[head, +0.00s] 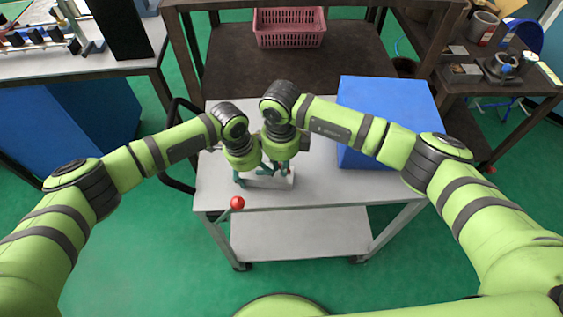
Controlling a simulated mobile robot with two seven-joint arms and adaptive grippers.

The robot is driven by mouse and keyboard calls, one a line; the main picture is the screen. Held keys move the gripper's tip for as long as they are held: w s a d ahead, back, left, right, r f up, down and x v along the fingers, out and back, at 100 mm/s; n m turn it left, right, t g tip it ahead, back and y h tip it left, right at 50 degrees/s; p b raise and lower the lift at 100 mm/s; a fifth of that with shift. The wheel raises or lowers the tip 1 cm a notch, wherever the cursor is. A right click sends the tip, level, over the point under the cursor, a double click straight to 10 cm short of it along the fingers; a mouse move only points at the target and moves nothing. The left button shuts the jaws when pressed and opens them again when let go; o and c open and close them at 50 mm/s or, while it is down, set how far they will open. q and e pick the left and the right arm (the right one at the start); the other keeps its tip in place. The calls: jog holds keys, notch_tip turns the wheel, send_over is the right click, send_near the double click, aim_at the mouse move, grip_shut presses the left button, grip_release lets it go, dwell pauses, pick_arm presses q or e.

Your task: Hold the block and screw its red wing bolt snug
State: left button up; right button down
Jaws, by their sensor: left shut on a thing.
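The pale grey block (268,182) is on the cart top near its front left edge, mostly covered by my grippers. My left gripper (251,178) is over the block's left part and shut on it. My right gripper (282,170) points down over the block's right part, close beside the left one. A small bit of red, seemingly the wing bolt (289,171), shows by the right fingertips. Whether these fingers are open or closed on the bolt is too small to tell.
The grey cart (335,193) is clear to the right of the block. A big blue box (385,110) stands at its back right. A red ball knob (237,203) shows at the front left edge. A dark table with a pink basket (290,28) stands behind.

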jog(key=shift+m, duration=0.4)
jog(key=m, duration=0.3)
jog(key=shift+w+m, duration=0.15)
jog(key=shift+m, duration=0.25)
jog(key=m, duration=0.5)
jog(key=shift+w, duration=0.1)
jog(key=shift+d, duration=0.1)
jog(key=c, duration=1.5)
grip_release()
jog(key=shift+r, duration=0.1)
